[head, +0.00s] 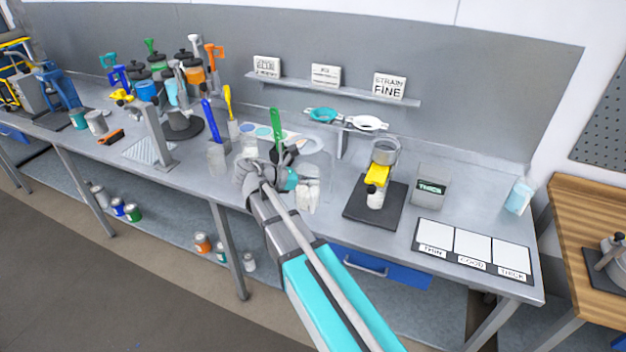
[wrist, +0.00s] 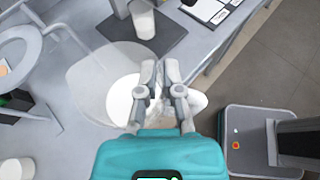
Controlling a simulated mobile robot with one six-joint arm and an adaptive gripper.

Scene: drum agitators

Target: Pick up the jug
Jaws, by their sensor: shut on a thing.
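The jug (wrist: 92,82) is clear and see-through, with a white content or base showing inside. In the wrist view it lies left of and under the fingers. My gripper (wrist: 160,68) is shut on the jug at its right side, with the fingertips close together. What exact part lies between the fingers is hard to see. In the head view the jug (head: 313,178) is faint at the front of the bench, beside my gripper (head: 288,181), which partly hides it. I cannot tell whether the jug touches the bench.
A dark mat (head: 361,212) with a cup stand is to the right, and a three-panel card (head: 470,250) lies farther right. A shelf (head: 330,91) runs behind.

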